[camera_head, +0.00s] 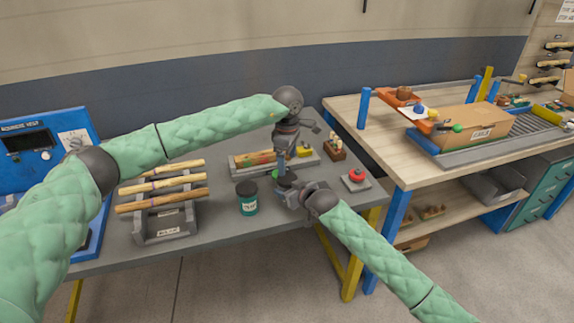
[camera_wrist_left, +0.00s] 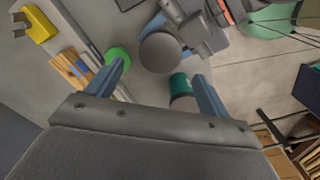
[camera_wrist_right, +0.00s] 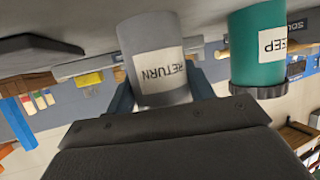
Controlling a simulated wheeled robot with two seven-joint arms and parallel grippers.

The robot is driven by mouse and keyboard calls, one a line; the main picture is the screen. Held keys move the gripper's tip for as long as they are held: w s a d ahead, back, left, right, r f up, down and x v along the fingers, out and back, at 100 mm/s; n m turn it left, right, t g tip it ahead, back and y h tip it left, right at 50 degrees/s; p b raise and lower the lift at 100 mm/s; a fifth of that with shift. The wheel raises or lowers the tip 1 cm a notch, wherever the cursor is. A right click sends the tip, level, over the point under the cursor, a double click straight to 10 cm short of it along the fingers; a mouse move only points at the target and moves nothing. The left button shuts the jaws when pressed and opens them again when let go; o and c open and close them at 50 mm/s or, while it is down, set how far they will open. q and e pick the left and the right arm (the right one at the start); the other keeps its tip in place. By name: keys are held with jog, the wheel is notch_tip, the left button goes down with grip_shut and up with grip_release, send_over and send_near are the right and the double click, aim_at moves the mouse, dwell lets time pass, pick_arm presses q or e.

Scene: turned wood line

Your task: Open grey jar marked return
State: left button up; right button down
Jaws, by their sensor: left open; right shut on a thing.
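The grey jar (camera_wrist_right: 158,62) has a white label reading RETURN, upside down in the right wrist view. My right gripper (camera_wrist_right: 162,95) is shut on its side. In the left wrist view its round grey top (camera_wrist_left: 160,52) shows from above, beyond my open left gripper (camera_wrist_left: 158,82). The left fingers are apart and not closed on the top. In the head view my left gripper (camera_head: 284,160) is above my right gripper (camera_head: 290,192), and the two largely hide the grey jar. A teal jar (camera_head: 248,206) with a dark lid stands beside it; its label (camera_wrist_right: 271,45) ends in EEP.
A rack (camera_head: 165,226) with wooden turned pieces stands left of the jars. A tray (camera_head: 250,165) with wood pieces lies behind. A red button (camera_head: 356,176) sits at the right, and a green round thing (camera_wrist_left: 118,55) is close to the left finger.

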aim_at(287, 178)
pick_arm(q)
jog(key=shift+r+m, duration=0.65)
jog(key=shift+m, duration=0.15)
jog(key=shift+f, duration=3.9)
jog(key=c, duration=1)
jog(key=shift+n, duration=1.7)
jog(key=o, duration=1.1)
jog(key=shift+c, duration=0.2)
jog(key=shift+r, duration=0.1)
